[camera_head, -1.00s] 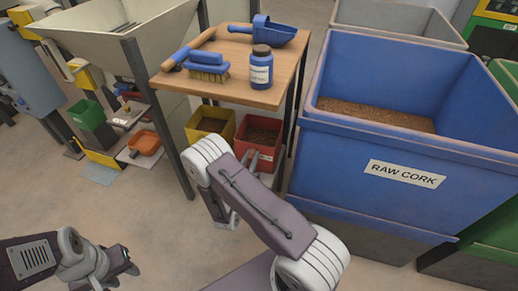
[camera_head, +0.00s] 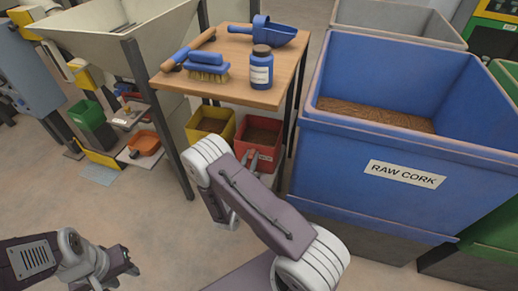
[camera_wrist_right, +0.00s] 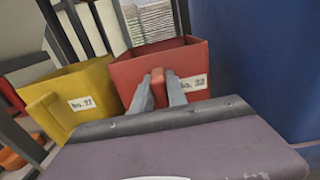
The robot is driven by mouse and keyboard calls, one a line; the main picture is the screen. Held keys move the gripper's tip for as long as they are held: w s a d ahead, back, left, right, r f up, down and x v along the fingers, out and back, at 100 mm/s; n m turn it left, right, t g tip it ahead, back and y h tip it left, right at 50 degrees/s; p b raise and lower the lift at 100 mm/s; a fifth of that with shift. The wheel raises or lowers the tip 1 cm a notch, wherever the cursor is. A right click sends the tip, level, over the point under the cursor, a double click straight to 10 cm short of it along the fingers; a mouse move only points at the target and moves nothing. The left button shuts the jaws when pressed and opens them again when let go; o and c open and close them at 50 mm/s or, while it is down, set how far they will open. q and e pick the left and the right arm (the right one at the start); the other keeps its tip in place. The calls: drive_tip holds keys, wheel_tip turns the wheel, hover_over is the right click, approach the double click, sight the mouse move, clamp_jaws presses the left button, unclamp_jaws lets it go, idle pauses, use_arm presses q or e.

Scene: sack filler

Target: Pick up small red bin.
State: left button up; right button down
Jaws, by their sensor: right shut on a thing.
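The small red bin (camera_head: 264,139) stands under the wooden table in the head view, with brown material visible inside. In the head view my right arm hides part of the bin's front. My left gripper (camera_head: 128,262) is at the lower left, empty and away from the bin; its finger gap is unclear.
The table (camera_head: 262,97) above carries a scoop, brush and bottle. A large blue raw cork container (camera_head: 340,185) stands close on the right. Floor is clear in front.

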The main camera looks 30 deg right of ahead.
idle(0.5)
wheel_tip(320, 180, up, 10)
drive_tip(key=p, duration=0.5)
idle(0.5)
